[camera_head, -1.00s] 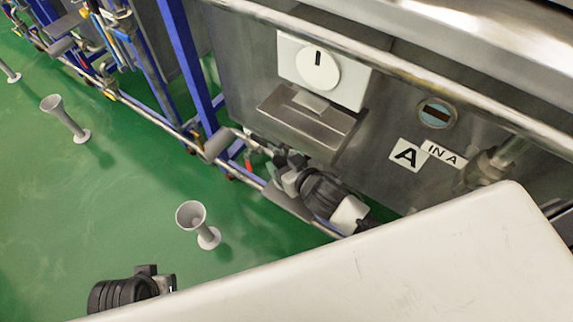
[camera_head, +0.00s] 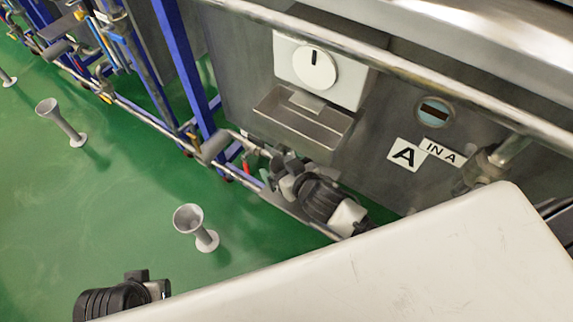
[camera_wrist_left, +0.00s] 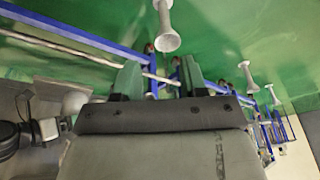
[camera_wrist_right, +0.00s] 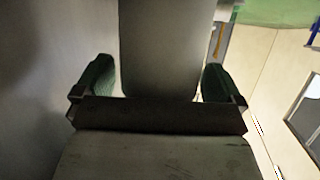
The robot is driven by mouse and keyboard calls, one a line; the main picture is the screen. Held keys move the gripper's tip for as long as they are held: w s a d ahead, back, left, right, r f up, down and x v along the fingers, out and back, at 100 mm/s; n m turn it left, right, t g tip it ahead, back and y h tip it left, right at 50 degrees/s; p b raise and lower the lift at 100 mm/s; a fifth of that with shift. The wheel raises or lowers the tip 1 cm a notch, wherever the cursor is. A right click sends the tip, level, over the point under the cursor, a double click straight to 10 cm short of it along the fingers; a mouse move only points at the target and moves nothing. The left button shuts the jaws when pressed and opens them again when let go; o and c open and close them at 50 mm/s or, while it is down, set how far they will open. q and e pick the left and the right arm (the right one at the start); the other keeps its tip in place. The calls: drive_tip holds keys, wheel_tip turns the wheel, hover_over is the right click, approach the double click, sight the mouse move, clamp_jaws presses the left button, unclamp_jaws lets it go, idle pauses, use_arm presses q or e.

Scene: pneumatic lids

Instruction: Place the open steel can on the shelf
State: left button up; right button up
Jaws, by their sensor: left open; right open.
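I cannot make out the open steel can or the shelf for certain in any view. My right gripper (camera_wrist_right: 155,82) is open in the right wrist view, with its green-padded fingers far apart. A smooth grey rounded body (camera_wrist_right: 170,45) fills the space seen between them; I cannot tell what it is or whether it touches the fingers. My left gripper (camera_wrist_left: 160,80) is open and empty in the left wrist view, with floor and blue frame behind its fingers. In the head view, dark ribbed arm parts show, but the fingertips are not clear.
A steel machine front (camera_head: 375,185) carries a white dial panel (camera_head: 314,68), a small ledge (camera_head: 303,118) and an "A" label (camera_head: 405,154). Blue frames (camera_head: 180,60) stand at the left. A grey funnel-topped post (camera_head: 195,228) and others stand on the open green floor (camera_head: 60,220).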

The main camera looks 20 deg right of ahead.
drive_tip(key=shift+s+r, duration=0.1)
drive_tip(key=shift+r, duration=0.05)
drive_tip(key=p+v, duration=0.2)
drive_tip(key=v, duration=1)
use_arm(q)
drive_tip(key=s+x, duration=0.1)
drive_tip(key=x, duration=0.7)
drive_tip(key=shift+f, duration=0.45)
use_arm(e)
drive_tip(key=s+d+f+m+g+h, duration=0.1)
drive_tip(key=s+d+f+g+h, duration=0.2)
drive_tip(key=s+f+g, duration=0.5)
wheel_tip(320, 180, down, 3)
drive_tip(key=shift+d+f+g, duration=0.2)
drive_tip(key=shift+d+g, duration=0.35)
drive_tip(key=shift+g, duration=0.35)
use_arm(q)
drive_tip(key=shift+d, duration=0.15)
use_arm(e)
drive_tip(key=shift+s, duration=0.1)
